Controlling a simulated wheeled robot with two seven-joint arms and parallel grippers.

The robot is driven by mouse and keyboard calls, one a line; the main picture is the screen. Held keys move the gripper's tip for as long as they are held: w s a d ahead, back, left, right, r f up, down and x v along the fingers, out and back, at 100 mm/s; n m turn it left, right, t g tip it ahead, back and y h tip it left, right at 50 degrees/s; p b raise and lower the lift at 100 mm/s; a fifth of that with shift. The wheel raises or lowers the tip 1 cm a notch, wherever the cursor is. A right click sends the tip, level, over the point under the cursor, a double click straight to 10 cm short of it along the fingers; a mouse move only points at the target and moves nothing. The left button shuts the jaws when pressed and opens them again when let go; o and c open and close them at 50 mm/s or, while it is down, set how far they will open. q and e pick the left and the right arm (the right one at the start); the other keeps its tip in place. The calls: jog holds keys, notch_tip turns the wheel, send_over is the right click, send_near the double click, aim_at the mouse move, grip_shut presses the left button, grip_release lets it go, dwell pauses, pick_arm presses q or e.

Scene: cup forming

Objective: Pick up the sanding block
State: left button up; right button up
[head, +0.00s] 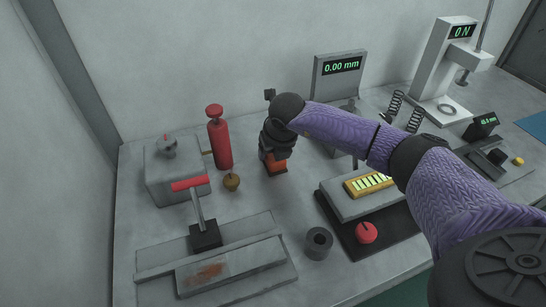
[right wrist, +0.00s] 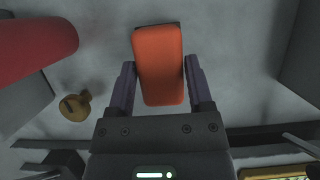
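The sanding block, an orange-red rounded block (right wrist: 158,65), lies between the two fingers of my right gripper (right wrist: 160,78) in the right wrist view. One finger is on each long side, very close to it. I cannot tell whether the fingers press on it. In the head view, the block (head: 274,164) shows just below my right gripper (head: 272,153), at or near the table top, partly hidden by the gripper. My left gripper is not in view.
A red cylinder (head: 220,146) and a small brass knob-like piece (head: 231,182) stand left of the block. A grey box (head: 166,178) and a red-handled fixture (head: 205,236) are farther left. A grey ring (head: 318,242) stands in front. A gauge (head: 340,75) is behind right.

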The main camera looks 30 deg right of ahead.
jog(key=c, duration=0.8)
notch_tip(320, 180, up, 10)
jog(key=p, duration=0.3)
jog(key=shift+f, duration=0.2)
jog(key=shift+r, duration=0.2)
